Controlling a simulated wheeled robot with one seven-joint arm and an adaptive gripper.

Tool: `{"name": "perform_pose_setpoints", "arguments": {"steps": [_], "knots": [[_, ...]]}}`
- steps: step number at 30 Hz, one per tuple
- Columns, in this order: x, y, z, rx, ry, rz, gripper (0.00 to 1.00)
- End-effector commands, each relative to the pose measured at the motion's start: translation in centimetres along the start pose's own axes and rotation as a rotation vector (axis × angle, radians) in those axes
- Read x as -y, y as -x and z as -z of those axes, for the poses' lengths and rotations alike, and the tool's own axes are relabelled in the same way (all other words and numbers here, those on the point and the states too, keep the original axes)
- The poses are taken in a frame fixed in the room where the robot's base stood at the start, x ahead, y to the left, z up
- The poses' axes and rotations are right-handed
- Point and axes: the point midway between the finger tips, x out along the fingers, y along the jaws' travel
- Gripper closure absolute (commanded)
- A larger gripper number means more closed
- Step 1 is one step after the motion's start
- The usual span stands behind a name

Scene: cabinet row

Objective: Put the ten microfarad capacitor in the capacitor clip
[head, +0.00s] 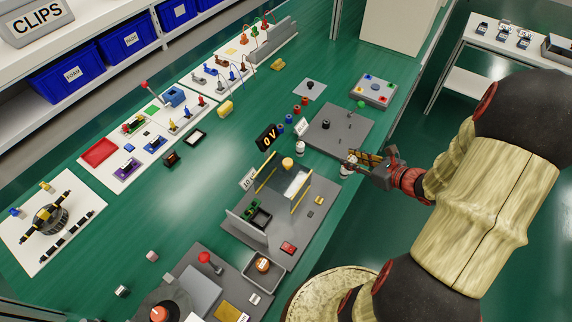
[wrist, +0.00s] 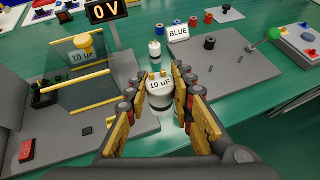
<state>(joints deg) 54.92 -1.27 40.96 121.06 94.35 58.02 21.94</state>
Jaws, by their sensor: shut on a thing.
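A white capacitor marked 10 uF (wrist: 160,86) stands upright between the fingers of my gripper (wrist: 157,98), which is shut on it. In the head view, my gripper (head: 357,160) reaches in from the right and holds the capacitor (head: 346,170) at the bench's front side, between two grey boards. A black and green holder (head: 252,211), possibly the capacitor clip, sits on the left grey board behind clear panels. It also shows at the left of the wrist view (wrist: 46,93). A "10 uF" sign (head: 247,178) stands at that board's back edge.
The left board (head: 285,250) carries a clear shield (wrist: 75,75), yellow rails, a yellow knob (head: 287,163) and a red switch (head: 288,247). A second white capacitor (head: 300,148) stands beyond my gripper. The right grey plate (head: 335,130) has a black post. A "0 V" display (head: 267,138) stands behind.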

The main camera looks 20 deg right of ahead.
Motion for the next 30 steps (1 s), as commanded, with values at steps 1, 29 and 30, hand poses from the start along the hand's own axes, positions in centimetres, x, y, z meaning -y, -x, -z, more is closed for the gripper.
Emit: {"name": "perform_pose_setpoints", "arguments": {"steps": [1,29,30], "knots": [[-0.5,0.0,-0.2,0.001,0.012,-0.018,1.00],[2.6,-15.1,1.1,0.000,0.030,-0.053,1.00],[2.7,-15.2,1.1,0.000,0.031,-0.053,1.00]]}}
